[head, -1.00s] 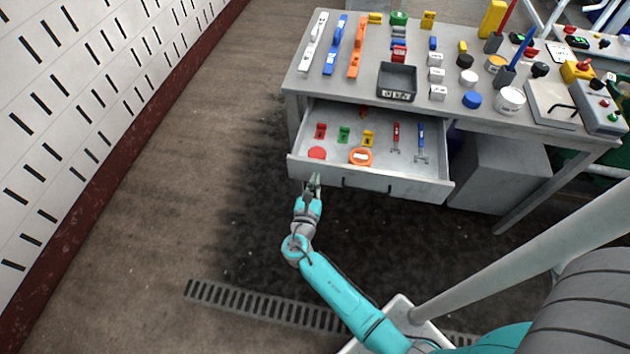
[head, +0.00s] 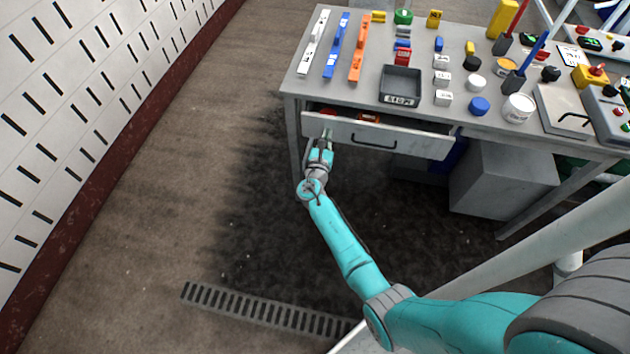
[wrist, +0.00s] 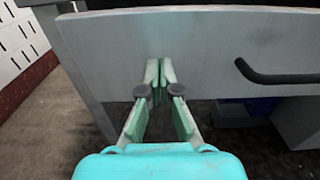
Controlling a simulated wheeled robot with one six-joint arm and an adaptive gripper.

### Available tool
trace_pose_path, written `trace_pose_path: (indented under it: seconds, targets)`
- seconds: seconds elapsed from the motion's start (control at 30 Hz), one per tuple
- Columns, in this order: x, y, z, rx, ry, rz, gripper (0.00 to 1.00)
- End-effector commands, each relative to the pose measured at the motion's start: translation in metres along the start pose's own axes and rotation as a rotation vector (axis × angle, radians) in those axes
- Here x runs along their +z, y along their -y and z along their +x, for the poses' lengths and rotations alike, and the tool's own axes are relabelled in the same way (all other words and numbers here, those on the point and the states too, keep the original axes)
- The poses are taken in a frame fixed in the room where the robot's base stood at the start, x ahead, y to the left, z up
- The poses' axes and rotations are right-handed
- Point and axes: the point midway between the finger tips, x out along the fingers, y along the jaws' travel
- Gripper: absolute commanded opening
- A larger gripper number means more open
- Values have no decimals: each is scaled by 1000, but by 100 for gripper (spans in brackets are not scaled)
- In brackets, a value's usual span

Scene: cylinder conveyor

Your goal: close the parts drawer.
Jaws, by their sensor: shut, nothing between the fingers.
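The parts drawer (head: 420,143) is a grey drawer under the workbench top, with a black bar handle (head: 373,142) on its front. It is nearly in, with a narrow gap still showing behind its front panel, where a red part and an orange part are partly visible. My gripper (head: 326,135) is shut and empty, at the left part of the drawer front. In the wrist view the shut fingertips (wrist: 159,68) are against or very close to the drawer front (wrist: 205,45), left of the handle (wrist: 275,77). Exact contact is hard to tell.
The workbench top (head: 420,55) holds coloured bars, a dark tray (head: 401,84), small blocks, jars and tools. A grey cabinet (head: 500,180) stands below at the right. A slotted wall (head: 80,90) is at the left. The floor left of the bench is clear.

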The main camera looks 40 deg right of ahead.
Motion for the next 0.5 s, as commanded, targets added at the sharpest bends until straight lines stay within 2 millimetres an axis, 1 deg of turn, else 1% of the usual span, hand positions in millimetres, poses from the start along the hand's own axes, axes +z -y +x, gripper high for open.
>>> trace_pose_path:
  seconds: [0.03,0.1,0.23,0.4,0.5]
  targets:
    - [1,0,10,-1,1,-1,0]
    - [1,0,22,-2,1,0,0]
    - [1,0,42,-1,0,0,0]
    - [0,0,59,0,0,0,0]
    - [0,0,64,0,0,0,0]
